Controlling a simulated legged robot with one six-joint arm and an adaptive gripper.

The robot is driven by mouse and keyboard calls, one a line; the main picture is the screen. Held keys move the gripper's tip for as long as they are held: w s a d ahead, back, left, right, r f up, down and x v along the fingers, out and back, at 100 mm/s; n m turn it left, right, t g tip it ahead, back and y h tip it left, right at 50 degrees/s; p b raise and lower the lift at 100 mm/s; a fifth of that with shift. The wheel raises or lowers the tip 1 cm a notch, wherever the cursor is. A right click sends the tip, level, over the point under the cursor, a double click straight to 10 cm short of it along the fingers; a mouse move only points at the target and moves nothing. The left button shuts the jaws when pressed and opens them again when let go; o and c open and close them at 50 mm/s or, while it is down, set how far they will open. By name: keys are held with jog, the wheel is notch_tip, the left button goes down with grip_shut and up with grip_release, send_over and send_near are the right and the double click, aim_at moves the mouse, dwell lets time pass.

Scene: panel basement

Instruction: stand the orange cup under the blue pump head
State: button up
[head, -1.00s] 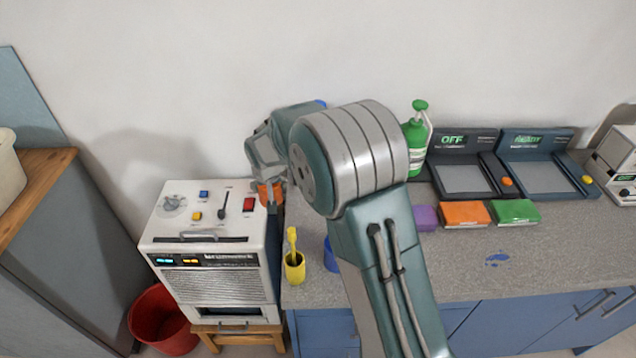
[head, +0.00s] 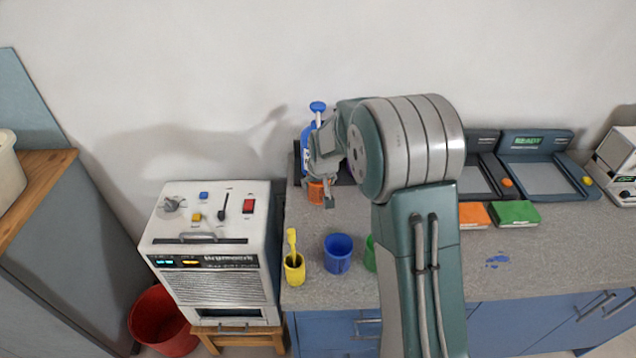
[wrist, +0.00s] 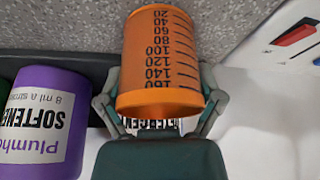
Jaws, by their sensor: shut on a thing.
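My gripper (head: 323,188) is shut on the orange cup (head: 315,192), close in front of the blue pump bottle (head: 307,152) at the counter's back left. The blue pump head (head: 317,107) shows above the gripper. In the wrist view the orange cup (wrist: 160,50), marked with a printed scale, sits between the two fingers of my gripper (wrist: 160,103). I cannot tell whether the cup touches the counter. The arm hides part of the bottle, and the pump head is not in the wrist view.
A purple softener bottle (wrist: 42,122) stands left in the wrist view. A white machine (head: 210,235) adjoins the counter's left end. Counter (head: 420,285) surface between is clear.

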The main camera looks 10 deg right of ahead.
jog(key=o, duration=1)
jog(key=shift+f, duration=0.1)
jog(key=shift+r, duration=0.2)
jog(key=s, duration=0.8)
jog(key=s+r, duration=0.1)
jog(key=s, duration=0.3)
jog(key=shift+s+d, duration=0.1)
jog(key=s+r, duration=0.9)
jog(key=s, duration=0.2)
jog(key=s+r+t, duration=0.1)
jog(key=s+r, duration=0.8)
jog(key=s, duration=0.3)
jog(key=shift+r, duration=0.25)
